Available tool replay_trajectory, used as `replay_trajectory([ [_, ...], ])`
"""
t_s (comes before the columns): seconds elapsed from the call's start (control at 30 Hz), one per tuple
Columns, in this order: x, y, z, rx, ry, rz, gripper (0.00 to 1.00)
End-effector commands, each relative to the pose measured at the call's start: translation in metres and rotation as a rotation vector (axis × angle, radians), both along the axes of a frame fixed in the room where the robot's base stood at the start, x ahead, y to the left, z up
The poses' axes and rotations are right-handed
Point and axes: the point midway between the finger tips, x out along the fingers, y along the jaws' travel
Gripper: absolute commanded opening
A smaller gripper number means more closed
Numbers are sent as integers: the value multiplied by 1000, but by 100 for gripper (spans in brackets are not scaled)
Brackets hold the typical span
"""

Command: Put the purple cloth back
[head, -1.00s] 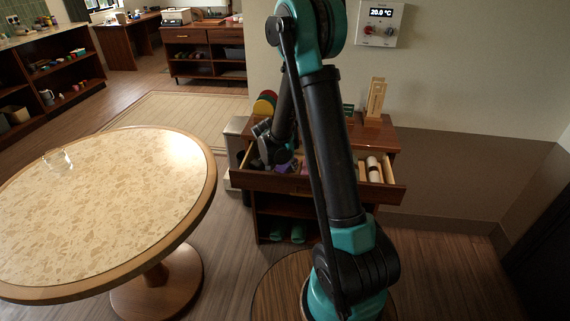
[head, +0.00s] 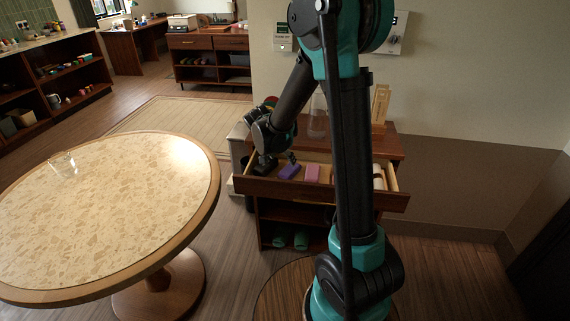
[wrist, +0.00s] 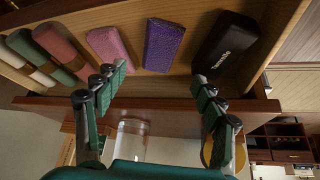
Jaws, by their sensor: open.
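A purple speckled, flat oblong (head: 289,171) lies in the open drawer (head: 320,190); it also shows in the wrist view (wrist: 163,45). I cannot tell if it is folded cloth or a case. A pink oblong (wrist: 112,47) lies on one side of it, and a black case with pale lettering (wrist: 226,44) on the other. My gripper (wrist: 155,78) is open and empty, its fingers spread apart in front of the purple item, not touching it. In the head view my gripper (head: 278,157) is over the drawer's left part, small and partly hard to make out.
Rolled items with brown bands (wrist: 55,45) lie farther along the drawer. A clear glass cylinder (head: 317,117) and a wooden stand (head: 380,104) are on the cabinet top. Green slippers (head: 290,240) sit on the shelf below. A round table (head: 110,200) stands left, with clear floor between.

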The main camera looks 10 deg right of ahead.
Motion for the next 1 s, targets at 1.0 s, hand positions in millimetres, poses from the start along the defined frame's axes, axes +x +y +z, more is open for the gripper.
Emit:
replay_trajectory([
  [1.0, -242, -78, 5, 60, 152, 621, 70],
])
